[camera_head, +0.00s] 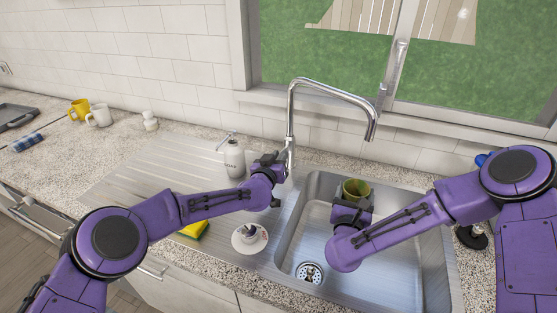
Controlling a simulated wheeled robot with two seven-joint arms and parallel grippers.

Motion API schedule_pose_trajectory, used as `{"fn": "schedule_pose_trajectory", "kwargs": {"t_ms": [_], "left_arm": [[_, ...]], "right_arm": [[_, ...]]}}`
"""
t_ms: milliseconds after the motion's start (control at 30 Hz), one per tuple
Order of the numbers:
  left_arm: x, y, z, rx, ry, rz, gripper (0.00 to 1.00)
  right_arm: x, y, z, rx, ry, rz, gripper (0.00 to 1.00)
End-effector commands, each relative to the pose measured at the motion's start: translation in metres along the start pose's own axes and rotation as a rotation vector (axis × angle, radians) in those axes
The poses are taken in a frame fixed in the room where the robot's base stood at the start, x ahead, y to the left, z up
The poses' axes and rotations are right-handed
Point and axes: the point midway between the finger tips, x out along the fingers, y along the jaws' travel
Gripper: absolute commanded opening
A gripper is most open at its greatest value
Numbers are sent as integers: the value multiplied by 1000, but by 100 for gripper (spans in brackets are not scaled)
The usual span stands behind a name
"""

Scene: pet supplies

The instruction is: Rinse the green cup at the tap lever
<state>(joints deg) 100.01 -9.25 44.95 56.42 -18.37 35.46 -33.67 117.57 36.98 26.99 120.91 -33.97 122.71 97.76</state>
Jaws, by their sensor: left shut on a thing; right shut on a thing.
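The green cup (357,187) is in my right gripper (352,206), held over the sink basin, below and a little left of the tap's spout end. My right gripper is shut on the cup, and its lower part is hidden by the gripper. The tall chrome tap (291,105) stands behind the sink's left edge. My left gripper (279,160) is at the tap's base, shut on the tap lever, which it mostly hides. I cannot make out any water stream from the spout.
The steel sink (290,236) has a drain (309,272) at its bottom. A soap bottle (234,158), a yellow sponge (194,229) and a white round item (249,238) are near my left arm. Mugs (98,115) stand far left. A window is behind.

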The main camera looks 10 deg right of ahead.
Motion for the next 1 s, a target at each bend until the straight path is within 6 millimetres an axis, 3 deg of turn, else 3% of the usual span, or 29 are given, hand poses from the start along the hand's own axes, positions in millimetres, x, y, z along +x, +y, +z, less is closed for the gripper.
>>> {"fn": "schedule_pose_trajectory", "kwargs": {"t_ms": [367,400,467,800,1000], "left_arm": [[0,0,-3,0,-26,-6,0],[0,0,-3,0,-26,-6,29],[0,0,-3,0,-26,-6,44],[-2,0,-3,1,-26,-5,44],[-26,0,-4,2,-26,-4,44]], "right_arm": [[0,0,0,0,0,0,45],[0,0,0,0,0,0,45],[0,0,0,0,0,0,45],[0,0,0,0,0,0,45],[0,0,0,0,0,0,45]]}}
